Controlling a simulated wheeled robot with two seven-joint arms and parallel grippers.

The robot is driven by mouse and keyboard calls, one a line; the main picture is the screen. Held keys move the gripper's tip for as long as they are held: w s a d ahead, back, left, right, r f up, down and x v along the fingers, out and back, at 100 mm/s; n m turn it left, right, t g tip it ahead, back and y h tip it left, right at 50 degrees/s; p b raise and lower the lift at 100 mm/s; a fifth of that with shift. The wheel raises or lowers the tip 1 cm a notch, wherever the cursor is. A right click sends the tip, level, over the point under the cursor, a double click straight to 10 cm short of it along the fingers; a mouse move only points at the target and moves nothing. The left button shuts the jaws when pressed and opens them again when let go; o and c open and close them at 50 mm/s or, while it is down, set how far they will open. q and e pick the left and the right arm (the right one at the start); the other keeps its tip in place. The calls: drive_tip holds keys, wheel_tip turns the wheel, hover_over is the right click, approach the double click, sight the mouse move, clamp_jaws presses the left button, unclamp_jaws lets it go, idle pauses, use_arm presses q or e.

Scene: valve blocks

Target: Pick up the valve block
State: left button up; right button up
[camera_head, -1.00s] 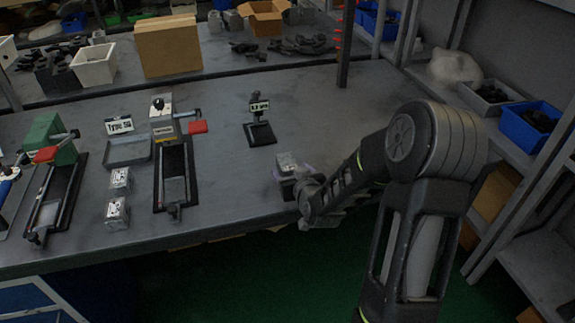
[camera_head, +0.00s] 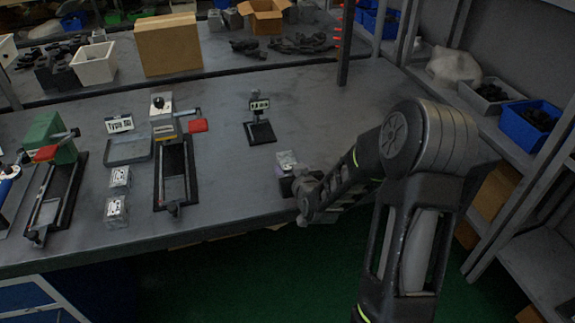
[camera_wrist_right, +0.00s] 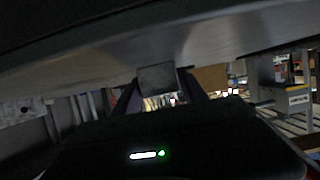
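A small grey valve block (camera_head: 287,159) with a light, marked top is near the right front part of the table. My right gripper (camera_head: 285,171) is at this block, with its fingers on either side. In the right wrist view the valve block (camera_wrist_right: 157,77) sits between the fingertips of the right gripper (camera_wrist_right: 160,84), which look closed against its sides. Whether the block touches the table is not clear. Two similar blocks, a rear one (camera_head: 120,178) and a front one (camera_head: 116,209), stand on the left. My left gripper is not in view.
A clamp fixture (camera_head: 174,180) with a red handle stands left of centre, beside a grey tray (camera_head: 128,150). A green fixture (camera_head: 52,150) stands far left. A small black sign stand (camera_head: 260,131) is behind the held block. The table between is clear.

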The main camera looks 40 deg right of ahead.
sight(290, 166)
clamp_jaws()
idle(0.3)
drive_tip(key=shift+r, duration=0.2)
wheel_tip(290, 166, up, 10)
drive_tip(key=shift+f+p, duration=0.1)
drive_tip(key=shift+p, duration=0.2)
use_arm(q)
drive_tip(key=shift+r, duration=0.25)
use_arm(e)
drive_tip(key=shift+w, duration=0.1)
idle(0.5)
